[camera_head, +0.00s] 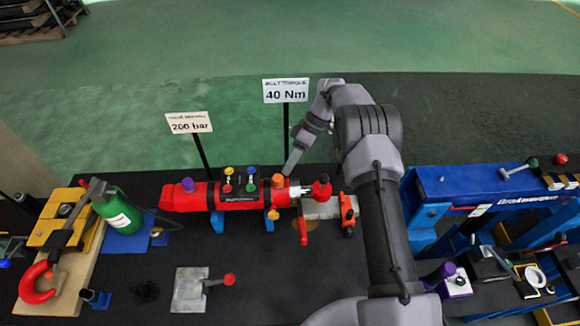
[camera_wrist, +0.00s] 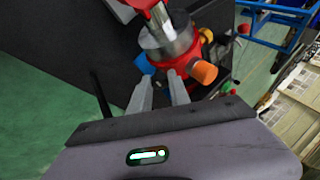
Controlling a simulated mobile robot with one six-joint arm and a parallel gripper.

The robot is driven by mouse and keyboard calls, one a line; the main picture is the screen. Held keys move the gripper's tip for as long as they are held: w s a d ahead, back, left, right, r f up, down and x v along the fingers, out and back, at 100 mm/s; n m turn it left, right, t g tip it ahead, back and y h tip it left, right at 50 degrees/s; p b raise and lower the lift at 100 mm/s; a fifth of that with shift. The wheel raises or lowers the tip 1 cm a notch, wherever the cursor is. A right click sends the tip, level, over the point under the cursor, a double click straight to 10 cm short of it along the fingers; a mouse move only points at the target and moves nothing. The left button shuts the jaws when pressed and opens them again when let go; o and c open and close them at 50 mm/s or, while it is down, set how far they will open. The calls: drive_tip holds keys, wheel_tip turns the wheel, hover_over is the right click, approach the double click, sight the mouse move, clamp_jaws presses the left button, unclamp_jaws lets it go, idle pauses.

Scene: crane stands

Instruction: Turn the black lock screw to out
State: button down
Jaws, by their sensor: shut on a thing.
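The red cylinder (camera_head: 200,196) lies on blue supports on the dark bench in the head view. An orange knob (camera_head: 278,181) sits near its right end; it also shows in the wrist view (camera_wrist: 203,72). My gripper (camera_head: 290,172) reaches down behind that end, close to the orange knob. In the wrist view, my gripper's two fingers (camera_wrist: 160,77) point at the red collar, left of the orange knob and beside the silver rod (camera_wrist: 170,42). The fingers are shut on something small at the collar. The black lock screw itself is not clearly visible, hidden at the fingertips.
Signs reading 200 bar (camera_head: 190,123) and 40 Nm (camera_head: 286,91) stand behind the cylinder. A green bottle (camera_head: 120,214) and red hook (camera_head: 38,283) are at left. A blue frame (camera_head: 470,185) stands right of my arm.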

drive_tip(key=shift+w+n+g, duration=0.1)
drive_tip(key=shift+n+g, duration=0.2)
drive_tip(key=shift+n, duration=0.3)
drive_tip(key=shift+b, duration=0.35)
drive_tip(key=c, duration=1.2)
unclamp_jaws()
